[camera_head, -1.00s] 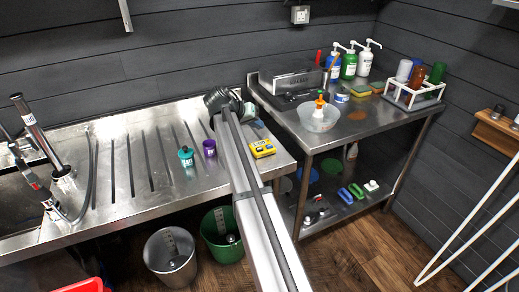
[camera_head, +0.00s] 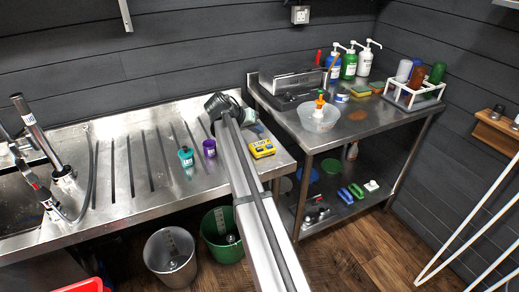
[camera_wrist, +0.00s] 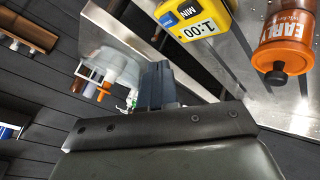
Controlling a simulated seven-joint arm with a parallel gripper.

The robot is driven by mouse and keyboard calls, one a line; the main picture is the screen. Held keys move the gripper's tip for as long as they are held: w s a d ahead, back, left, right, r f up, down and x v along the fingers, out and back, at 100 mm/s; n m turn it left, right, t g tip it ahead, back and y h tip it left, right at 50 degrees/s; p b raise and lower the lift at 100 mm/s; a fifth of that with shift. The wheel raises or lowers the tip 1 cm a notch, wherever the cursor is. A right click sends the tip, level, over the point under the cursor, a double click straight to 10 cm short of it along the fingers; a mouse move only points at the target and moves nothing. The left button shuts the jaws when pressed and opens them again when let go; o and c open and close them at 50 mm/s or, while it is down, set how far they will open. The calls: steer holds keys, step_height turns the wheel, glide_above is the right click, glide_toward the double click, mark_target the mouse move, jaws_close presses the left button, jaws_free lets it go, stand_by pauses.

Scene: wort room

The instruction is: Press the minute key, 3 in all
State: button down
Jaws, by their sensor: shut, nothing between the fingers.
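The yellow timer (camera_head: 262,148) lies on the steel drainboard, to the right of my arm. In the wrist view the timer (camera_wrist: 198,18) is at the top, cut by the frame edge. Its display reads 1:00. In the head view my own arm hides the fingers.
An orange vessel marked EARLY (camera_wrist: 283,45) is close to the timer in the wrist view. A teal cup (camera_head: 186,157) and a purple cup (camera_head: 209,148) stand left of my arm. A clear bowl (camera_head: 318,117) stands on the right-hand table.

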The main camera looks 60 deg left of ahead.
mark_target(257, 149)
steer(key=shift+f, duration=2.6)
steer(key=shift+f, duration=0.15)
steer(key=shift+f, duration=0.3)
steer(key=shift+f, duration=0.4)
stand_by(0.7)
steer(key=shift+r, duration=0.85)
steer(key=shift+r, duration=0.1)
steer(key=shift+r, duration=2.4)
stand_by(0.5)
